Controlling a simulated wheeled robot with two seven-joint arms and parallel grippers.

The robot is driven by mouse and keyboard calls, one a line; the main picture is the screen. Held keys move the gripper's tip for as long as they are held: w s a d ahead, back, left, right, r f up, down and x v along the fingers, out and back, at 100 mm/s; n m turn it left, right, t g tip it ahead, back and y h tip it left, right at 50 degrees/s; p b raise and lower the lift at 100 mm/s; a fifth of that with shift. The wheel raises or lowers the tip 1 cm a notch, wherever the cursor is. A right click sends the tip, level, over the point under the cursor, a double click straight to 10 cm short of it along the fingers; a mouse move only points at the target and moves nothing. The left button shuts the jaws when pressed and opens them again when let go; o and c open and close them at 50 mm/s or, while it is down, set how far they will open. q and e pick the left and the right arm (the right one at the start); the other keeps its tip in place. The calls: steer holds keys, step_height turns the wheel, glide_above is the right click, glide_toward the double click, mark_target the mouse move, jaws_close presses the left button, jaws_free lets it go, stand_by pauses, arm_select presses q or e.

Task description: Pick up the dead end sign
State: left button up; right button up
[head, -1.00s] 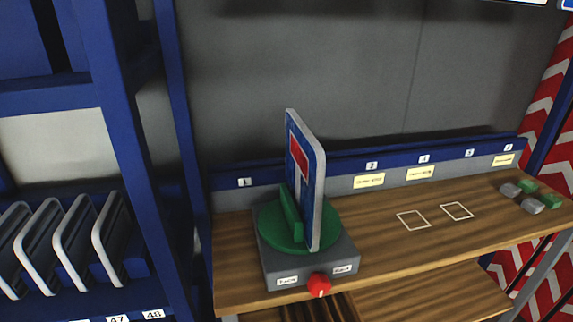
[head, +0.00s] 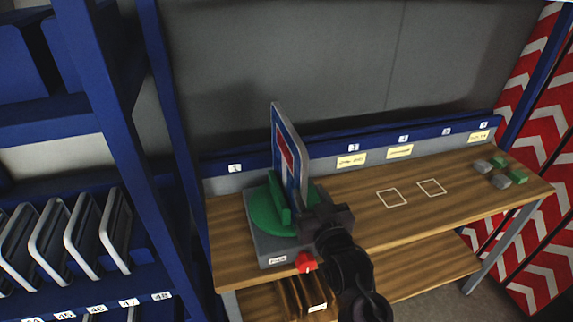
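The dead end sign (head: 285,150), a blue plate with a white and red symbol and a grey edge, stands upright in a green round holder (head: 264,212) on a grey box (head: 258,250) at the left of the wooden bench. My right gripper (head: 305,208) comes in from the lower right and is at the sign's lower right edge. It covers part of the holder and box. Its fingertips are too dark and small to tell whether they are open, or whether they touch the sign. My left gripper is not in view.
A red knob (head: 306,262) sits on the box's front. The wooden bench (head: 370,225) is mostly clear to the right, with grey and green blocks (head: 502,171) at its far end. A blue rack (head: 100,110) with several framed plates stands on the left.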

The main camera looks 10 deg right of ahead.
mark_target(298, 173)
steer(key=w+p, duration=0.1)
steer(key=w, duration=0.1)
steer(key=w+r+p, duration=0.1)
steer(key=w, duration=0.1)
steer(key=w+p, duration=0.1)
steer(key=w, duration=0.1)
steer(key=shift+w+a+r+p, duration=0.15)
steer(key=shift+w+a+p, duration=0.15)
steer(key=shift+w+f, duration=0.2)
steer(key=shift+w, duration=0.25)
steer(key=shift+s, duration=0.1)
jaws_close()
stand_by(0.6)
steer(key=shift+r, duration=0.15)
